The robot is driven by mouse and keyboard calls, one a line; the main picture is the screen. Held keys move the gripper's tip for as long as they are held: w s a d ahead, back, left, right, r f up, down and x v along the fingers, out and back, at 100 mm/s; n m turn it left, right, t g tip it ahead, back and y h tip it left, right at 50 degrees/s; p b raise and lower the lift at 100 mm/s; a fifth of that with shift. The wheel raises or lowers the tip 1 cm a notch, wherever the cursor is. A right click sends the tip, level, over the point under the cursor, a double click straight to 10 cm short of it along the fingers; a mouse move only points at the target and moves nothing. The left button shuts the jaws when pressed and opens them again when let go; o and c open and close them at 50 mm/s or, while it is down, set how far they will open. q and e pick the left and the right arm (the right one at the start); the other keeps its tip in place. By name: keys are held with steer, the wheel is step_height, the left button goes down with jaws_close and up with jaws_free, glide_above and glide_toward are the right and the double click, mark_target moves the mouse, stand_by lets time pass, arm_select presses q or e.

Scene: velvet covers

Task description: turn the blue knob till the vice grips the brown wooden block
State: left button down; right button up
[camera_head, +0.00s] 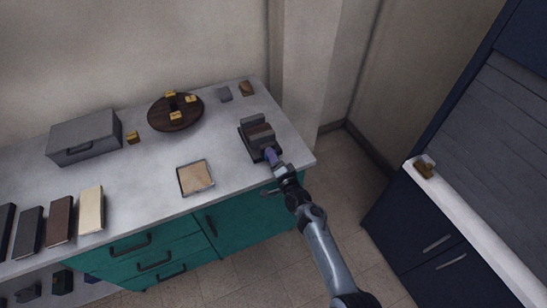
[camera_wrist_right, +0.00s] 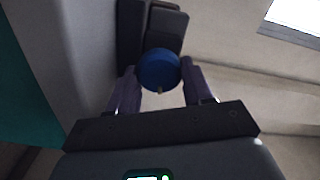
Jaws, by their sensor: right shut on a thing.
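The vice (camera_head: 247,142) is dark grey and stands near the right end of the worktop. The brown wooden block (camera_head: 261,133) sits between its grey jaws; I cannot tell whether both jaws touch it. My right gripper (camera_head: 271,156) reaches the front of the vice from the lower right. In the right wrist view the round blue knob (camera_wrist_right: 160,68) lies between the two purple fingers of the right gripper (camera_wrist_right: 160,82), which are shut on its sides. The vice's dark body (camera_wrist_right: 165,28) shows behind the knob. The block is hidden there. My left gripper is out of view.
A round dark wooden stand (camera_head: 187,117) with brass pieces, a grey case (camera_head: 84,137) and a shallow tan tray (camera_head: 195,178) share the worktop. A wall column stands at the back right.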

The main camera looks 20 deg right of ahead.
stand_by(0.3)
steer(key=o, duration=1)
steer(key=shift+o, duration=0.2)
steer(key=shift+s, duration=0.1)
steer(key=shift+s, duration=0.25)
steer(key=s+p, duration=0.2)
steer(key=s, duration=0.8)
steer(key=shift+d+p, duration=0.3)
steer(key=shift+p, duration=0.1)
